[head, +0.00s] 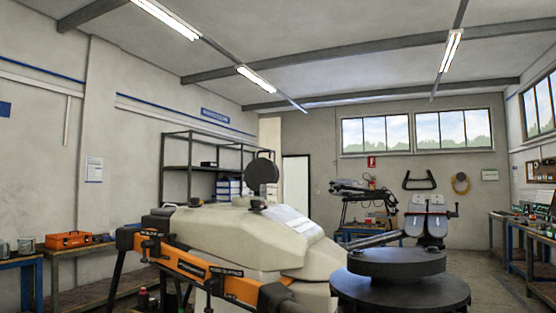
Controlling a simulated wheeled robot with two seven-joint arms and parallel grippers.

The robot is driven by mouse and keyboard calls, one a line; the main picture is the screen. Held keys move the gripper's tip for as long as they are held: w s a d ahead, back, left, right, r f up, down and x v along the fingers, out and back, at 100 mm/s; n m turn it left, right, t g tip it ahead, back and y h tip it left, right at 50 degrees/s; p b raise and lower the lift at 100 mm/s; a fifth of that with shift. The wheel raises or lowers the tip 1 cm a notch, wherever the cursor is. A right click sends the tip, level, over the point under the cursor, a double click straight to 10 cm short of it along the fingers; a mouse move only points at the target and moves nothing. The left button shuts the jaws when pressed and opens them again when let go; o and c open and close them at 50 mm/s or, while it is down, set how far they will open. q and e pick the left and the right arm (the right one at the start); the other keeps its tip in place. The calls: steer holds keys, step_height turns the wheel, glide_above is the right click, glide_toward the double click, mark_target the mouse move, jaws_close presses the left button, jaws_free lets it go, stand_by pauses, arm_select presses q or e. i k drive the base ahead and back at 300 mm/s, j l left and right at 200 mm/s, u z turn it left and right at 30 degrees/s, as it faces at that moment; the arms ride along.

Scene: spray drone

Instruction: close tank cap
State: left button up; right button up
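The spray drone stands in front of me, with a large cream-white tank (225,238) as its body. A round dark tank cap (262,171) stands up on edge above the top of the tank. It looks hinged open over the dark filler neck (258,202), whose opening I cannot see from this angle. A pale label sheet (292,220) lies on the tank's sloping top, right of the cap. Neither of my grippers is in view, and nothing is seen touching the cap.
Orange and black drone arms (205,274) run along the tank's near left side. A stacked black disc (397,264) stands close at lower right. A workbench with an orange toolbox (68,239) is at left, shelving (190,166) behind. Space above the tank is clear.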

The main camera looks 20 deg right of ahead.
mark_target(259, 171)
steer(key=k+l+u, duration=0.1)
steer(key=l, duration=0.35)
steer(key=k+l, duration=0.1)
steer(key=l, duration=0.4)
steer(key=k+l+u, duration=0.15)
steer(key=l, duration=0.3)
steer(key=i+l, duration=0.1)
steer(key=l, duration=0.3)
steer(key=i+l+u, duration=0.1)
steer(key=l, duration=0.3)
steer(key=i+l, duration=0.15)
steer(key=l, duration=0.2)
steer(key=i+l+u, duration=0.15)
steer(key=l, duration=0.25)
steer(key=i+l, duration=0.3)
steer(key=i+l+u, duration=0.1)
steer(key=i+l, duration=0.25)
steer(key=l, duration=0.2)
